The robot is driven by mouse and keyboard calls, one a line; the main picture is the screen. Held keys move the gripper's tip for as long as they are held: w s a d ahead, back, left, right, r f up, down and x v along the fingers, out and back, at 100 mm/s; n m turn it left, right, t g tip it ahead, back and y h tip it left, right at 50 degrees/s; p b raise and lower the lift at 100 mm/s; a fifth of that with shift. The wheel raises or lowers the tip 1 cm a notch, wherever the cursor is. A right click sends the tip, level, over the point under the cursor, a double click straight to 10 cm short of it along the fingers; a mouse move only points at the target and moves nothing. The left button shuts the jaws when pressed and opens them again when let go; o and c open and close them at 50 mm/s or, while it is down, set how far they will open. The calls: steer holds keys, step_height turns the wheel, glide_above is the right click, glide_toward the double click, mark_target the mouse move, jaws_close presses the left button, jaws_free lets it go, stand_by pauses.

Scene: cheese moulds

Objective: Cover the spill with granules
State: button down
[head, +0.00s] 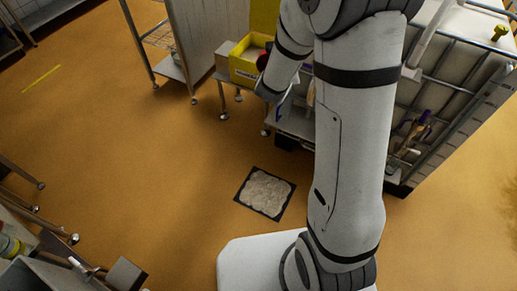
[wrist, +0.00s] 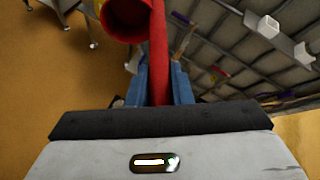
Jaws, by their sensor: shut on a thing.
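A dark square (head: 239,197) lies on the orange floor in the head view. A pale, lumpy layer like granules (head: 265,192) covers most of it, with a dark border showing around. No bare wet patch can be made out. In the wrist view my gripper (wrist: 160,72) has its blue fingers shut on the red handle of a scoop (wrist: 158,40). The round red scoop head is at the top edge, and its contents cannot be seen. In the head view my arm hides most of the gripper, and a bit of red shows beside the yellow bin (head: 243,73).
The yellow bin stands on a small metal stand left of my arm. A steel table (head: 183,68) is behind it. A large caged container (head: 450,70) stands at the right. Metal furniture (head: 60,275) is at the lower left. The floor left of the square is clear.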

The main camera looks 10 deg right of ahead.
steer(key=w+d+f+m+g+b, duration=0.1)
steer(key=d+f+m+g+b, duration=0.2)
steer(key=f+m+g+b, duration=0.7)
steer(key=d+f+m+g+b, duration=0.2)
steer(key=f+m+b, duration=0.3)
steer(key=f+b, duration=1)
steer(key=w+a+f+m+t+y+b, duration=0.1)
steer(key=w+a+f+m+b, duration=0.2)
steer(key=f+m+b, duration=0.2)
steer(key=w+a+f+m+t+y+b, duration=0.2)
steer(key=f+m+b, duration=0.4)
steer(key=f, duration=0.6)
steer(key=w+a+f+m+t+y+b, duration=0.2)
steer(key=f+m+b, duration=0.4)
steer(key=f, duration=0.3)
steer(key=w+a+b, duration=0.1)
steer(key=w, duration=0.1)
steer(key=shift+w+a+f, duration=0.25)
steer(key=shift+w+a, duration=0.05)
steer(key=shift+a, duration=0.1)
